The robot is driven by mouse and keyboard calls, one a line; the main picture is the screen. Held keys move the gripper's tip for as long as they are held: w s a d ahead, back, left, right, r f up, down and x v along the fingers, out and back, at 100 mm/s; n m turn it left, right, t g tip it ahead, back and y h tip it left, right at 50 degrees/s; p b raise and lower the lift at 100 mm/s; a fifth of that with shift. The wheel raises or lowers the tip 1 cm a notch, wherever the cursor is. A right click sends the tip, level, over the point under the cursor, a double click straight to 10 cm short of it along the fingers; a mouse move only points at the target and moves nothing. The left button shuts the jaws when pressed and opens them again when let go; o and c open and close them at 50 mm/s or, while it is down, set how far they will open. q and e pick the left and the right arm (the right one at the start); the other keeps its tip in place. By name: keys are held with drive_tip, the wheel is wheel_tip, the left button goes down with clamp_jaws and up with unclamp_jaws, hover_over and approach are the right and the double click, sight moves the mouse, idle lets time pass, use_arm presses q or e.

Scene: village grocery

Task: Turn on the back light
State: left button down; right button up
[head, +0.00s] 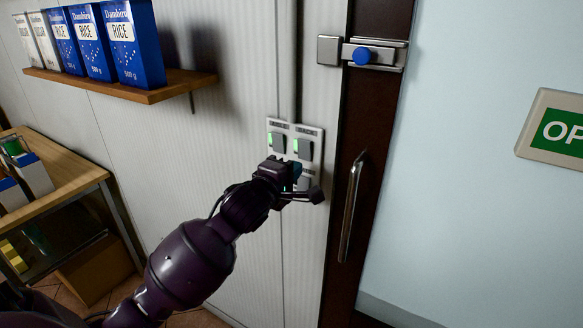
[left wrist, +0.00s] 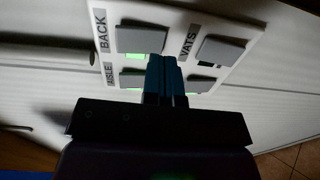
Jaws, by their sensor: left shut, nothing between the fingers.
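A white switch panel (head: 313,132) with grey rocker switches is on the wall left of the door. In the left wrist view it appears turned sideways. The switch labelled BACK (left wrist: 140,40) is the upper right one in the head view (head: 303,149); a green light (left wrist: 133,57) glows beside it. The AISLE switch (left wrist: 132,80) also has a green light. The VATS switch (left wrist: 222,50) has a dark indicator. A fourth switch (left wrist: 201,85) shows green; its label is hidden. My left gripper (head: 297,170) is shut and empty before the panel, just below BACK; I cannot tell whether it touches.
A wooden shelf (head: 130,87) with rice boxes (head: 132,42) is at upper left. A door handle (head: 351,205) and a latch with a blue knob (head: 362,55) are close right of the panel. A wooden table (head: 70,170) stands at left.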

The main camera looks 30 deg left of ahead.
use_arm(q)
drive_tip(key=s+f+b, duration=0.1)
drive_tip(key=s, duration=0.9)
drive_tip(key=shift+s+f+b, duration=0.2)
drive_tip(key=shift+b, duration=0.15)
use_arm(e)
drive_tip(key=shift+f, duration=0.3)
use_arm(q)
drive_tip(key=shift+d, duration=0.1)
use_arm(e)
drive_tip(key=shift+s+f, duration=0.15)
drive_tip(key=shift+s, duration=0.05)
